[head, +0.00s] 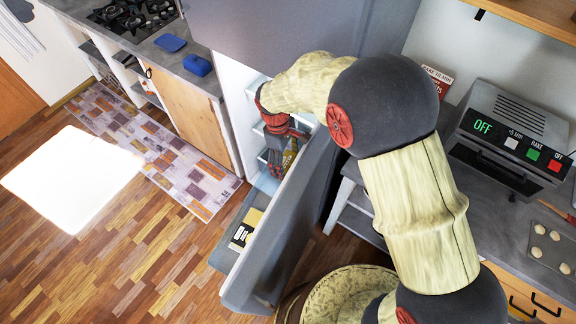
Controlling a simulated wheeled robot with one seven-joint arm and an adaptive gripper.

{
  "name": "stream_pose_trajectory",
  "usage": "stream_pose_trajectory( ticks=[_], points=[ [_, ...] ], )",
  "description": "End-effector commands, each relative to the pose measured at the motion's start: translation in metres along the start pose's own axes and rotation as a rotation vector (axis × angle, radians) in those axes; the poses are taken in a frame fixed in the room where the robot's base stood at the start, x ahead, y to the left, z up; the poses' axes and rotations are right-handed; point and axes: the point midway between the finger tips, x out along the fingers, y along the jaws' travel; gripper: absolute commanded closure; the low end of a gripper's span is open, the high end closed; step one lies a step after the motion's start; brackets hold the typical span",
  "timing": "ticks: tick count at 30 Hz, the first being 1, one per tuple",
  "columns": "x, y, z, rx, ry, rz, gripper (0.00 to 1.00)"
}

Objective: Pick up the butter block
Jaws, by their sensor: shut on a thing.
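My gripper (278,160) is at the open refrigerator, just inside the door's edge and in front of the inner shelves. It is shut on a small yellowish block (290,154), which looks like the butter block. The block is partly hidden by the red and grey fingers and by the door. The open refrigerator door (283,232) stands out toward the lower left, with its inner shelf on the left side. A yellow and black package with a white label (246,228) sits in the lower door shelf.
A counter with two blue items (197,65) and a gas hob (133,14) stands at the left. A toaster oven (508,135) and a baking tray (553,247) are on the right counter. A patterned rug (150,150) lies on the open floor.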

Motion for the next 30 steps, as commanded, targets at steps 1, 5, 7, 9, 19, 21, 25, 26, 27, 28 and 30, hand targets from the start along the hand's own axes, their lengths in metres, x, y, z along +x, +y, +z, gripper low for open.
stream_pose_trajectory(
  ticks=[1,5,7,9,19,21,25,26,27,28,30],
  points=[
    [0.0,0.0,0.0,0.0,0.0,0.0,0.35],
    [0.0,0.0,0.0,0.0,0.0,0.0,0.42],
    [0.0,0.0,0.0,0.0,0.0,0.0,0.46],
    [0.0,0.0,0.0,0.0,0.0,0.0,0.5],
    [-0.001,0.0,0.0,0.0,0.001,0.001,0.58],
    [-0.003,0.001,0.0,0.0,0.002,0.001,0.58],
    [-0.017,0.001,0.002,0.001,0.003,0.003,0.58],
    [-0.023,0.001,0.002,0.001,0.005,0.003,0.58],
    [-0.03,0.001,0.003,0.001,0.005,0.003,0.58],
    [-0.035,0.001,0.004,0.001,0.004,0.003,0.58],
    [-0.05,0.001,0.006,0.001,0.004,0.003,0.58]
  ],
)
